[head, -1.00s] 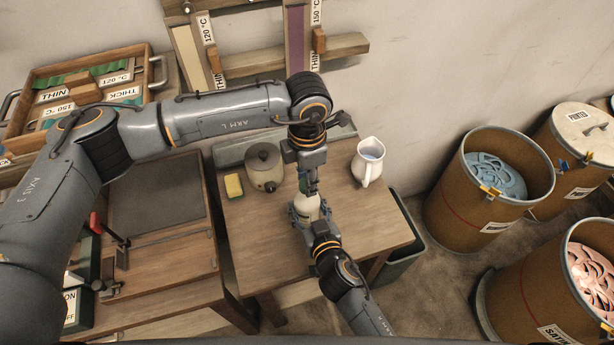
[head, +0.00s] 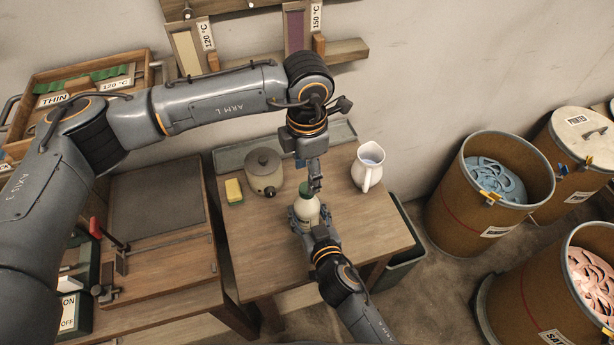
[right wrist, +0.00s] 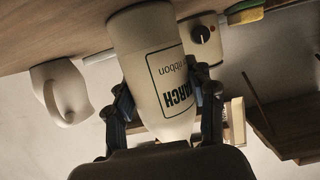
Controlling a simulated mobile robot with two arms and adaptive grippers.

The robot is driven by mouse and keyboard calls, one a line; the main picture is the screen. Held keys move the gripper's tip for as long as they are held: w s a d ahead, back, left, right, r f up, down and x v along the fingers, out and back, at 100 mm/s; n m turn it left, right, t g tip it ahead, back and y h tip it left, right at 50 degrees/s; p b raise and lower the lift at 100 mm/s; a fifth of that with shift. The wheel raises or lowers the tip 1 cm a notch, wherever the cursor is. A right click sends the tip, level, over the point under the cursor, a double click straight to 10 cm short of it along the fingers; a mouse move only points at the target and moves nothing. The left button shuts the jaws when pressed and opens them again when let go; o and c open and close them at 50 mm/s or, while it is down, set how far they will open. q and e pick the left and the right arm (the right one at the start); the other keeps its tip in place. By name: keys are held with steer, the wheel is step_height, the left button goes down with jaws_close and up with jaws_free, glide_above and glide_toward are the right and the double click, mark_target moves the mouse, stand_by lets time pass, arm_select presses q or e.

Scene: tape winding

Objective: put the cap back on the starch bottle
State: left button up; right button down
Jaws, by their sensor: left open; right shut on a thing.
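The starch bottle (head: 307,211) is white and stands upright on the small wooden table. A dark green cap (head: 304,189) sits on its top in the head view. My right gripper (head: 306,222) is shut around the bottle's body from the front. In the right wrist view, which is upside down, its fingers hold both sides of the bottle (right wrist: 152,65); the label reads "STARCH". The bottle's top is hidden there behind my gripper. My left gripper (head: 316,184) is open and empty, pointing down just above and right of the cap. Whether it touches the cap is hard to tell.
A white jug (head: 368,168) stands right of the bottle. A long grey tray (head: 240,155) lies along the back. The table front is clear. A dark bin (head: 402,250) stands beyond the right edge.

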arm_select(q)
steer(key=shift+c, duration=0.3)
arm_select(e)
steer(key=shift+f, duration=0.1)
arm_select(q)
step_height(320, 180, up, 4)
steer(key=n, duration=0.3)
steer(key=shift+f+n, duration=0.25)
steer(key=shift+n, duration=0.15)
steer(key=shift+f, duration=4.05)
jaws_close()
